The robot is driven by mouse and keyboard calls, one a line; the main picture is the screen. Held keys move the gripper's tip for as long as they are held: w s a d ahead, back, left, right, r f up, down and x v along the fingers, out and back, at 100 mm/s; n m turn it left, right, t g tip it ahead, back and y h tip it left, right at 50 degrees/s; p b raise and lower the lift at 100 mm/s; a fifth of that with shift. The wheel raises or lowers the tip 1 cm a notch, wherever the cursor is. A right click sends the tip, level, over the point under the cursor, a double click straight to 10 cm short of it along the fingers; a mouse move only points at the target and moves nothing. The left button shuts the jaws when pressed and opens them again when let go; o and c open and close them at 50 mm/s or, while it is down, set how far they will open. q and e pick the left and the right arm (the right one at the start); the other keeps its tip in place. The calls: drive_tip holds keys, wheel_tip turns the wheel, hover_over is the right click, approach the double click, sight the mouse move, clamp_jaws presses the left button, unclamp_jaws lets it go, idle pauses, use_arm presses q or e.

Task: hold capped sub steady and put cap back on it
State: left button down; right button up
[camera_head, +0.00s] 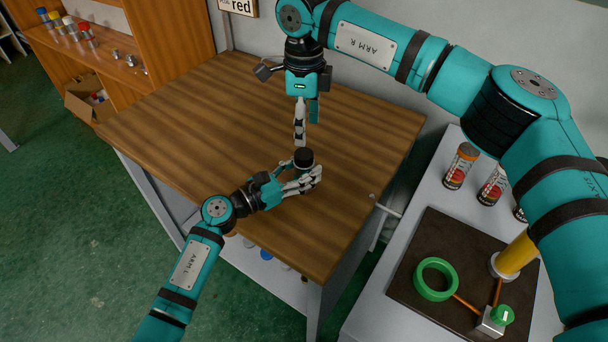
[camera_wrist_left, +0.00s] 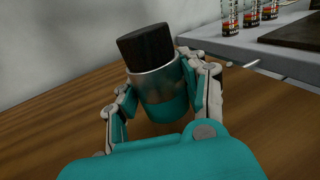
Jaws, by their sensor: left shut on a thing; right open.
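The capped sub (camera_wrist_left: 158,88) is a short shiny metal cylinder with a dark cap (camera_wrist_left: 146,47) on its top end. In the left wrist view the cap covers that end; how tightly it sits cannot be seen. In the head view the dark cap also shows (camera_head: 303,155), near the table's front right part. My left gripper (camera_head: 304,181) is shut around the sub below the cap, and its fingers hide most of the body in the head view. My right gripper (camera_head: 301,142) is open, pointing down, close behind and above the cap, apparently holding nothing.
The wooden table (camera_head: 190,120) is bare around the grippers. At right, a grey bench (camera_head: 440,170) carries several orange-and-dark cans (camera_head: 460,165) and a dark mat (camera_head: 415,290) with a green ring (camera_head: 421,283) and a yellow cylinder (camera_head: 517,254). A wooden shelf (camera_head: 120,85) stands at left.

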sight(304, 154)
drive_tip(key=n, duration=0.4)
drive_tip(key=shift+n, duration=0.3)
drive_tip(key=shift+f, duration=0.1)
drive_tip(key=shift+f, duration=3.95)
drive_tip(key=shift+c, duration=0.3)
clamp_jaws()
drive_tip(key=m, duration=0.4)
drive_tip(key=shift+m, duration=0.4)
drive_tip(key=m, duration=0.3)
drive_tip(key=shift+m, duration=0.3)
drive_tip(key=shift+o, duration=1.2)
unclamp_jaws()
